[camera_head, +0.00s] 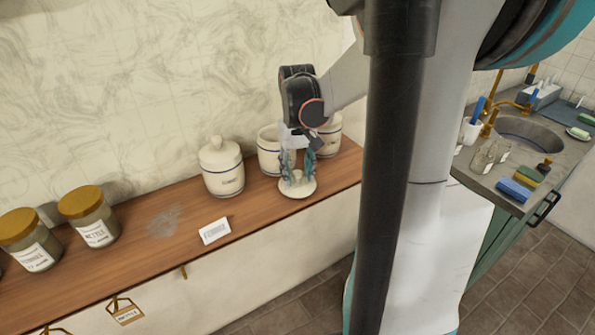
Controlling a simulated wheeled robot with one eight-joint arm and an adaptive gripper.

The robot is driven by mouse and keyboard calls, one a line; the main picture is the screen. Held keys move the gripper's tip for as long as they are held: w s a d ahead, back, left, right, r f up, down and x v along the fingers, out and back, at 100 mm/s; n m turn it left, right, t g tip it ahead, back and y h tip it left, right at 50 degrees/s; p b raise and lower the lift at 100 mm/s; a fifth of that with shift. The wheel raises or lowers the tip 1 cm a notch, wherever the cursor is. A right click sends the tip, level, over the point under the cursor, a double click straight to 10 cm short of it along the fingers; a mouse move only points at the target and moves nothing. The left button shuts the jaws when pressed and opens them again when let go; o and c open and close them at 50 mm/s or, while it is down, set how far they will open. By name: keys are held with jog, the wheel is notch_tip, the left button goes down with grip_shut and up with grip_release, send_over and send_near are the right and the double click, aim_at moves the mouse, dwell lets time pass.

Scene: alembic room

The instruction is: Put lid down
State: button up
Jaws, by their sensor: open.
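A round cream lid (298,190) lies on the wooden shelf (262,208), near its front edge. My gripper (297,172) is directly above the lid, pointing down, with its fingers apart on either side of the lid's knob. The fingers partly cover the knob, and I cannot tell whether they touch it. A cream jar without a lid (268,152) stands just behind the gripper.
A lidded cream jar (221,168) stands left of the lid. Another cream jar (330,138) is partly hidden behind my arm. A white label card (215,231) and two gold-capped glass jars (88,216) (30,240) are further left. A sink counter (500,150) is at right.

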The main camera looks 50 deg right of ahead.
aim_at(297, 172)
notch_tip(297, 172, up, 12)
jog(key=p, duration=0.3)
dwell(0.5)
